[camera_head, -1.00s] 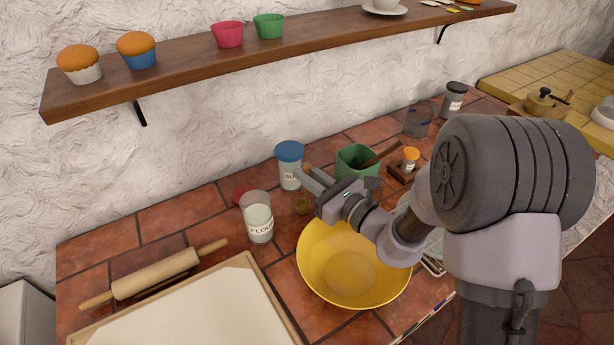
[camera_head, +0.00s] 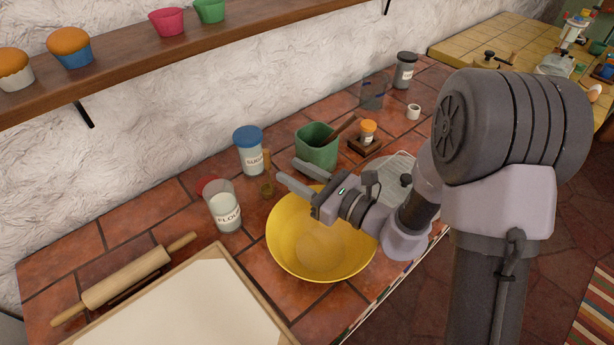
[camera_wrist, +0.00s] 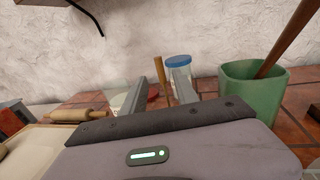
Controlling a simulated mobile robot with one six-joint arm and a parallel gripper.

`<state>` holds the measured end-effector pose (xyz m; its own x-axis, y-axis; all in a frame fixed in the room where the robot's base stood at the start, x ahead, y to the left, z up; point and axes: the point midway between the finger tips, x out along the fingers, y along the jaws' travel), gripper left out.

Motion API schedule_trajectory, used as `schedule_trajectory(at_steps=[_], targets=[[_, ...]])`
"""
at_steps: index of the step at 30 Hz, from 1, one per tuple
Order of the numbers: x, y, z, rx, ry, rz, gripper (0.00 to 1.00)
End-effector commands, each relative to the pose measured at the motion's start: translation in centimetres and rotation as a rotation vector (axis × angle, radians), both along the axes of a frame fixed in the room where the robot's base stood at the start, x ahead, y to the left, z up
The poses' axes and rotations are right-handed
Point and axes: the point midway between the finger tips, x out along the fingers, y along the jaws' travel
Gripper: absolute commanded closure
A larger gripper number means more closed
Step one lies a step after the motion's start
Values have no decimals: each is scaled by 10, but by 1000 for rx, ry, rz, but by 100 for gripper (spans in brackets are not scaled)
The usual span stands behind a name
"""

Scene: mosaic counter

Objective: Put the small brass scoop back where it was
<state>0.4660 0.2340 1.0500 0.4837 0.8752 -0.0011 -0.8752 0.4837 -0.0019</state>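The small brass scoop's round cup (camera_head: 267,190) rests on the tiled counter between the flour jar (camera_head: 223,208) and the sugar jar (camera_head: 249,153). A tan upright handle (camera_head: 266,159), seemingly the scoop's, stands above it in front of the sugar jar. In the wrist view that handle (camera_wrist: 159,69) shows upright beyond the gap between my fingers; the cup is hidden there. My gripper (camera_head: 289,170) is open and empty, to the right of the scoop and apart from it, over the back of the yellow bowl (camera_head: 283,250). Its spread fingers also show in the wrist view (camera_wrist: 160,84).
A green pot (camera_head: 316,150) with a wooden utensil stands behind my gripper. A red lid (camera_head: 206,185) lies behind the flour jar. A rolling pin (camera_head: 125,277) and pale board (camera_head: 195,300) lie at front left.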

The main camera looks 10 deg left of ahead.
Motion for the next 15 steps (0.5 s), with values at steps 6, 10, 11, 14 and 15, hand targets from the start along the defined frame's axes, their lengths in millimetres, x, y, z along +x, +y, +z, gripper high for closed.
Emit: schedule_trajectory(at_steps=[6,10,11,14,15], targets=[[-17,-31,0,0,1,-2,64],[-20,-34,0,0,1,1,64],[-20,-34,0,0,0,2,64],[-34,-26,16,-33,-42,75,64],[-52,-18,30,-73,-86,152,64]])
